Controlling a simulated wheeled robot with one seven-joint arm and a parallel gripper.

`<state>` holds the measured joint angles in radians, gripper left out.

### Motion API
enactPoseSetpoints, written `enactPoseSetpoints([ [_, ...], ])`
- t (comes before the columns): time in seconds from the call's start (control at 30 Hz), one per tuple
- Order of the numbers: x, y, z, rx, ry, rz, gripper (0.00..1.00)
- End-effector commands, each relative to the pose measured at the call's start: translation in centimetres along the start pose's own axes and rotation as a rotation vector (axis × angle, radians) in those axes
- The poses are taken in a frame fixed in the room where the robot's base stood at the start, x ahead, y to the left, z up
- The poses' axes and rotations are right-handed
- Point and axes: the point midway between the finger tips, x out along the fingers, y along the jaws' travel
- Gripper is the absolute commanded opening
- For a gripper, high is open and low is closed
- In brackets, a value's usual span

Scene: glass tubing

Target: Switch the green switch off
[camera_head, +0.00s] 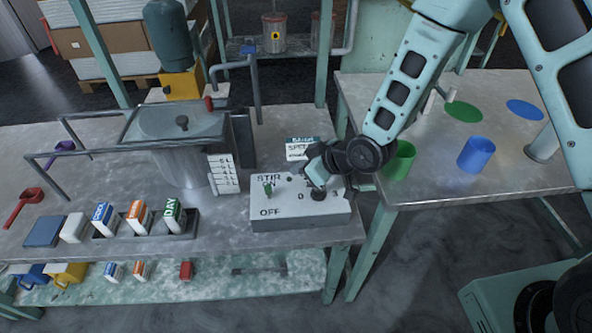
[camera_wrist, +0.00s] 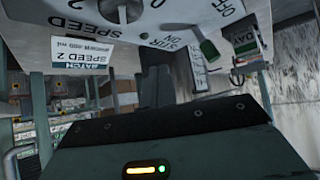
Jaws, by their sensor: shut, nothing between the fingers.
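The white control box (camera_head: 280,212) sits at the front right of the left bench, printed STIR, OFF and dial numbers. The small green switch (camera_head: 268,188) stands on its top face between STIR and OFF. It also shows in the wrist view as a green lever (camera_wrist: 209,50), near the ON and OFF print; I cannot tell its position for sure. A dark dial (camera_head: 318,194) is to its right, partly seen in the wrist view (camera_wrist: 122,8). My gripper (camera_head: 315,175) is shut and empty, above the box's right part by the dial, right of the switch.
A label card (camera_head: 302,147) reading SPEED stands behind the box. A metal vat (camera_head: 183,155) is at the back left. Several coloured cartons (camera_head: 138,214) sit in a rack to the left. Green (camera_head: 400,163) and blue (camera_head: 476,154) cups stand on the right table.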

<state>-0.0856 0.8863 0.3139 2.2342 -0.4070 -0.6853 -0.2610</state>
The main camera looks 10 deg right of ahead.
Motion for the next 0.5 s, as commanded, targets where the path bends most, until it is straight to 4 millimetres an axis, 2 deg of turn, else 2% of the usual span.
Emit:
enactPoseSetpoints([
  [0.3, -5.2, 0.0, 0.3, 0.002, 0.0, 0.005, 0.0],
  [0.5, -7.2, -0.2, 0.5, 0.001, 0.0, 0.003, 0.0],
])
